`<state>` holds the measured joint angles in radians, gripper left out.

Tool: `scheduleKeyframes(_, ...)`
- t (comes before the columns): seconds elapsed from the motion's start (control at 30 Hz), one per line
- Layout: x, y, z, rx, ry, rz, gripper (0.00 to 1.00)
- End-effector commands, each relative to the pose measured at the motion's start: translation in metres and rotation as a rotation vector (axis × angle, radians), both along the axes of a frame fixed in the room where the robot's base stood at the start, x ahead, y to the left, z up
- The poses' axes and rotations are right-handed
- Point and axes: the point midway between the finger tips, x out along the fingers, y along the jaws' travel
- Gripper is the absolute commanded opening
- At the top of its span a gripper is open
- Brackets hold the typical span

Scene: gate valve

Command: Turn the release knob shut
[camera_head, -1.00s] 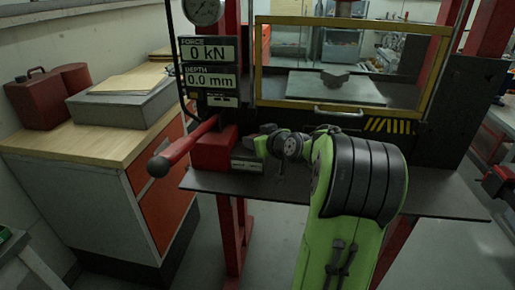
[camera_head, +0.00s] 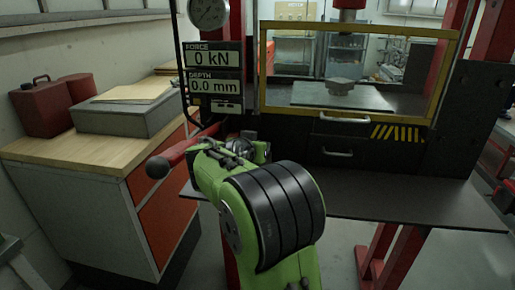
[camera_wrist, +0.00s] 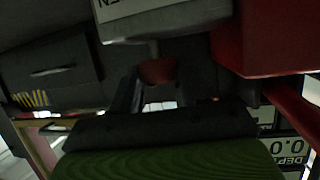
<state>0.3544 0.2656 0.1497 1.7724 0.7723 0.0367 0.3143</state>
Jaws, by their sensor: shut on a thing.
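The release knob (camera_wrist: 157,71) shows in the wrist view as a small dark red round piece under a grey block (camera_wrist: 165,22). The block carries a white label, only partly in view. My gripper (camera_wrist: 158,88) has its two dark fingers on either side of the knob, shut on it. In the head view my gripper (camera_head: 245,148) is at the left front of the press, mostly hidden behind my green and black arm. The knob is hidden there.
A red lever (camera_head: 170,158) sticks out to the left beside my wrist. The display panel (camera_head: 214,72) above reads 0 kN and 0.0 mm. A yellow-framed guard (camera_head: 355,115) stands to the right. A wooden-topped cabinet (camera_head: 95,150) is at left. The shelf (camera_head: 400,200) at right is clear.

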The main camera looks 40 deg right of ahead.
Motion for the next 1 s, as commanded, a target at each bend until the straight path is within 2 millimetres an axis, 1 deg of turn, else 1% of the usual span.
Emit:
scheduleKeyframes(0.03,0.0022,0.0019,-0.0010,0.003,0.001,-0.014,0.14)
scheduleKeyframes(0.3,0.0018,0.0009,-0.0012,0.003,0.003,-0.084,0.14)
scheduleKeyframes(0.77,0.0014,0.0005,-0.0015,0.003,0.004,-0.094,0.14)
scheduleKeyframes(0.8,0.0013,0.0005,-0.0015,0.003,0.004,-0.094,0.50)
scheduleKeyframes(0.93,0.0012,0.0003,-0.0012,0.003,0.004,-0.094,0.70)
scheduleKeyframes(1.0,0.0012,0.0003,-0.0010,0.002,0.003,-0.094,0.70)
